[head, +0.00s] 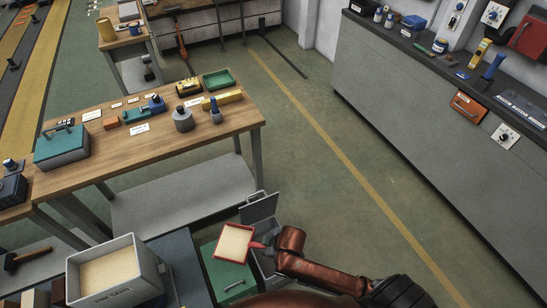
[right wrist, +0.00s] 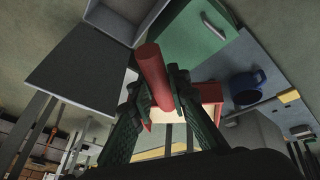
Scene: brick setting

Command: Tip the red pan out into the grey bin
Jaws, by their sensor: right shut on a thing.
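The red pan (head: 237,243) holds a pale, sand-coloured load and looks roughly level in the head view. My right gripper (head: 262,248) is shut on its red handle, which also shows between the fingers in the right wrist view (right wrist: 152,70). The grey bin (head: 266,266) stands open below and beside the gripper, its lid (head: 260,208) raised at the back. In the right wrist view the bin (right wrist: 125,20) is at the top, partly cut off. The pan appears over the green box and the bin's left edge; its exact height is unclear. My left gripper is out of view.
A green box (head: 225,277) stands left of the bin. A grey tub of sand (head: 112,272) is at the lower left. A wooden workbench (head: 165,148) with tools is behind it. Open floor (head: 330,200) lies to the right, up to a grey counter (head: 440,120).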

